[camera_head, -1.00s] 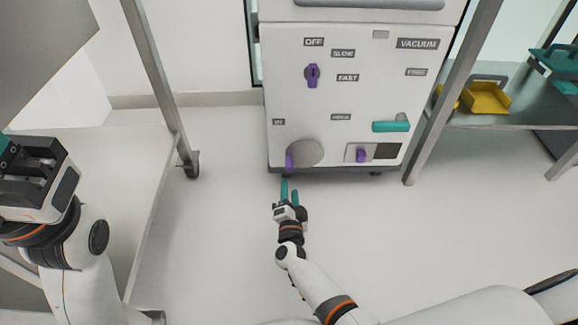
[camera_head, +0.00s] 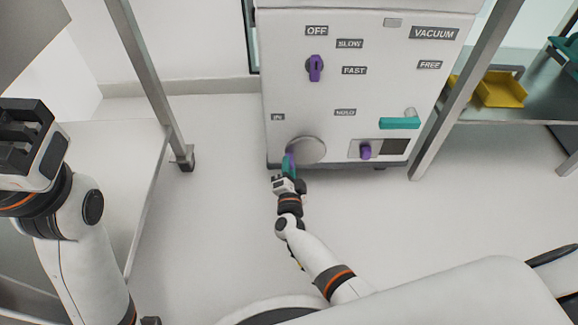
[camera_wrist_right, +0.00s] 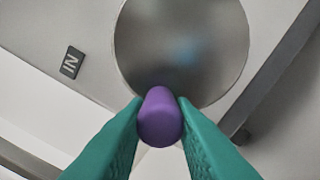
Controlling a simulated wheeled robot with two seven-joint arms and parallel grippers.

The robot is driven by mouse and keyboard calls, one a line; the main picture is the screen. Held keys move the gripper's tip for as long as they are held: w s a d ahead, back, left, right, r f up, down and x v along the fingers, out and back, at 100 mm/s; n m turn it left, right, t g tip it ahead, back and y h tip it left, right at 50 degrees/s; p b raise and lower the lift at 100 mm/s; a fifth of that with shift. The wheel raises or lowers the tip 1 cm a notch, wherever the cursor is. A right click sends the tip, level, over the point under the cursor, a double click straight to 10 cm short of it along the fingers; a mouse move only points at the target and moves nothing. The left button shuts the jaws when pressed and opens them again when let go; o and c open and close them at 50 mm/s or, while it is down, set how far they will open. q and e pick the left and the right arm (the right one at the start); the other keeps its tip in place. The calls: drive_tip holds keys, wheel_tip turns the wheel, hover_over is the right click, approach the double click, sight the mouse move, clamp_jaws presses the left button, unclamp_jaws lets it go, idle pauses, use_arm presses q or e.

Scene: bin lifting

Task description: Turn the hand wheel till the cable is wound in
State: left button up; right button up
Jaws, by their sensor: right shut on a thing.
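The hand wheel (camera_head: 309,150) is a grey disc low on the left of the white machine's front, under the label IN. It fills the upper middle of the right wrist view (camera_wrist_right: 183,45). Its purple handle (camera_wrist_right: 160,118) sits at the wheel's lower rim in that view. My right gripper (camera_head: 289,165) has teal fingers and is shut on the purple handle, one finger on each side. My left gripper (camera_head: 25,140) is at the left edge of the head view, away from the machine; its fingertips do not show clearly. No cable is visible.
The machine (camera_head: 385,85) also carries a purple selector knob (camera_head: 315,68), a teal lever (camera_head: 400,123) and a small purple knob (camera_head: 365,151). A table (camera_head: 100,165) is at the left. A shelf with a yellow bin (camera_head: 500,90) is at the right. Floor before the machine is open.

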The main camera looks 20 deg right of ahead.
clamp_jaws()
drive_tip(key=shift+r+m, duration=0.15)
drive_tip(key=shift+m, duration=0.15)
